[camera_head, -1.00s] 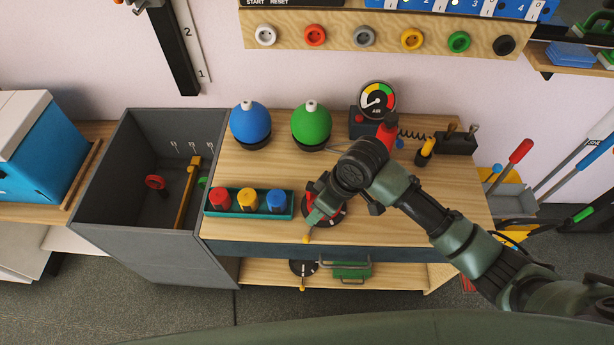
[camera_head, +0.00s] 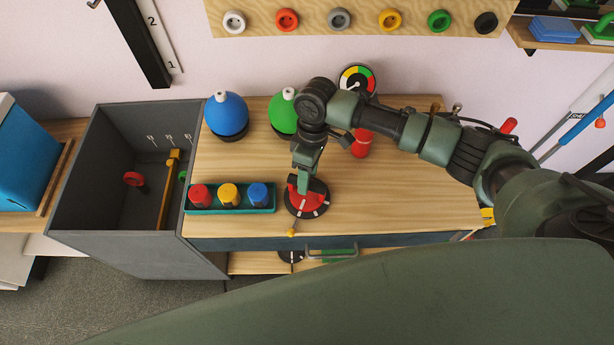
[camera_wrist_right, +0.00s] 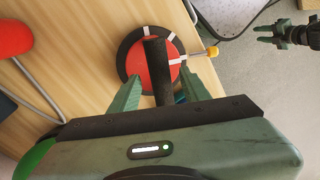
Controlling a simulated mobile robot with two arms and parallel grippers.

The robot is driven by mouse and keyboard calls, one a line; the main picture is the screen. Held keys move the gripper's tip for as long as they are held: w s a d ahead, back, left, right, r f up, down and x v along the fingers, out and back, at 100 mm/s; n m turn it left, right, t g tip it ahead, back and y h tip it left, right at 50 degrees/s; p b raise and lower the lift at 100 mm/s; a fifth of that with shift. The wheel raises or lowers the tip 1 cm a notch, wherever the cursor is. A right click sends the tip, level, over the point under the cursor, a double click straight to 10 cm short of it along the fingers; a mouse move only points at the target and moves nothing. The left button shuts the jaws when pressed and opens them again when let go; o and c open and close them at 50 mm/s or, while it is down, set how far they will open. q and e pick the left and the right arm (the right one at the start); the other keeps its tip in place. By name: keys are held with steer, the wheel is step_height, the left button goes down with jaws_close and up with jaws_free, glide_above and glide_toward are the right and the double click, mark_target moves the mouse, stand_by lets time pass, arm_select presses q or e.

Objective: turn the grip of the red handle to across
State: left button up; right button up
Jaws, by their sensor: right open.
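The red handle (camera_head: 309,210) is a red disc with white marks and a dark rim on the wooden worktop. A thin lever with a yellow knob points to the front edge. In the right wrist view a black bar grip (camera_wrist_right: 156,62) stands across the red disc (camera_wrist_right: 170,73). My right gripper (camera_head: 306,188) is above the disc, pointing down. In the wrist view its green fingers (camera_wrist_right: 163,82) are open, one on each side of the black grip; contact cannot be told. My left gripper (camera_wrist_right: 268,34) shows small at the wrist view's top right, its opening unclear.
A teal tray (camera_head: 232,210) with red, yellow and blue knobs stands left of the handle. Blue (camera_head: 226,113) and green (camera_head: 284,113) domes, a gauge (camera_head: 357,80) and a red bottle (camera_head: 361,145) stand behind. A grey bin (camera_head: 80,180) is at left. Worktop right of the handle is clear.

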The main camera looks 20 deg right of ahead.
arm_select(q)
steer(key=shift+w, duration=0.35)
arm_select(e)
steer(key=shift+s+a+f, duration=0.1)
steer(key=shift+f, duration=0.25)
jaws_close()
arm_select(q)
steer(key=shift+d, duration=0.1)
